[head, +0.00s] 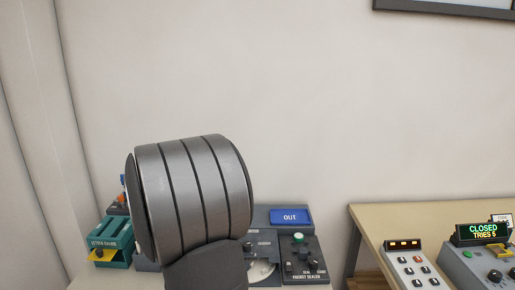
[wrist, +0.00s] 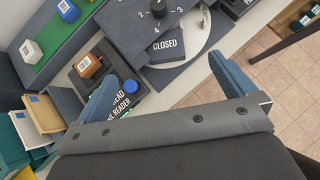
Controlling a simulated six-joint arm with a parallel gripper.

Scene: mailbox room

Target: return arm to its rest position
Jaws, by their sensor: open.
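My gripper (wrist: 163,72) shows in the wrist view with its two blue-grey fingers spread wide apart. Nothing is held between them. Beyond the fingers are a grey dial panel with a black knob (wrist: 158,8), a pale disc (wrist: 190,52) and a "CLOSED" label (wrist: 168,46). In the head view a large grey ribbed joint of my arm (head: 195,195) stands in front of the desk and hides its middle. The gripper itself does not show in the head view.
A teal letter rack (head: 110,250) stands left of my arm. Right of it are a blue "OUT" sign (head: 290,216) and a sealer panel (head: 305,262). A wooden table (head: 385,222) holds a keypad (head: 415,270) and a "CLOSED TRIES 5" display (head: 482,232). A brown block (wrist: 88,66) sits near the left finger.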

